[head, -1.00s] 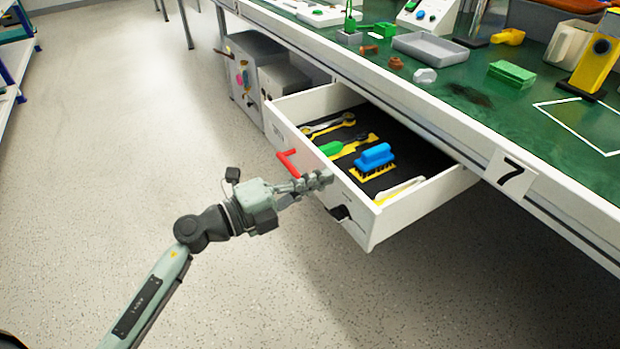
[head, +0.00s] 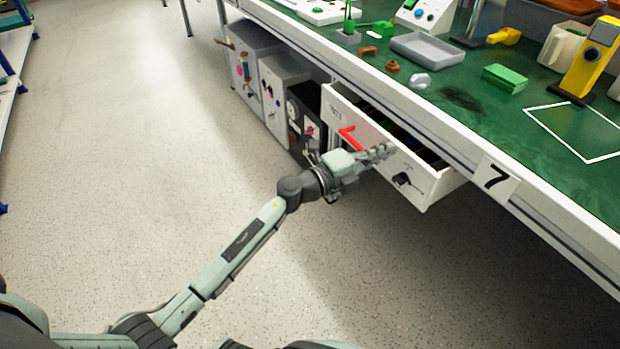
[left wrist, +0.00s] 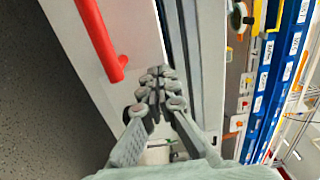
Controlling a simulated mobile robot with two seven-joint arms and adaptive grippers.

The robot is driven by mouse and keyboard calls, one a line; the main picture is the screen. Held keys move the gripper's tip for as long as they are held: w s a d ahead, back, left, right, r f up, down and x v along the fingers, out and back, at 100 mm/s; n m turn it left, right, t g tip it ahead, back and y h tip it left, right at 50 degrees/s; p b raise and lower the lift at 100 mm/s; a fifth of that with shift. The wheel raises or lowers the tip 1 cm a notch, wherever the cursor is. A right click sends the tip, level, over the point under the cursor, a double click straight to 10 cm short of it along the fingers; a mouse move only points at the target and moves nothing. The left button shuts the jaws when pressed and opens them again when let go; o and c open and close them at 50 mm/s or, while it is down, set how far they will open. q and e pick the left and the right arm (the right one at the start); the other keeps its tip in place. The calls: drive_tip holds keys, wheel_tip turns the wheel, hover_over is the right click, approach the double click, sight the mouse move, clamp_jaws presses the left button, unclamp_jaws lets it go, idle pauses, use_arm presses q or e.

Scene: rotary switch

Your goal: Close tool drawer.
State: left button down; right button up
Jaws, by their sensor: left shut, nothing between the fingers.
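My right gripper is not in view.
The workbench (head: 440,112) holds a grey tray (head: 427,47), a green block (head: 505,78) and a yellow device (head: 590,60). Grey cabinets (head: 283,90) stand under the bench left of the drawer. The floor (head: 130,150) to the left is clear.

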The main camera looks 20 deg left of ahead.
sight(400, 143)
use_arm(q)
drive_tip(key=x, duration=0.4)
drive_tip(key=shift+w+d, duration=0.1)
drive_tip(key=shift+d, duration=0.05)
drive_tip(key=shift+w+d, duration=0.1)
drive_tip(key=shift+w, duration=0.05)
drive_tip(key=shift+r, duration=0.1)
drive_tip(key=shift+w+r, duration=0.1)
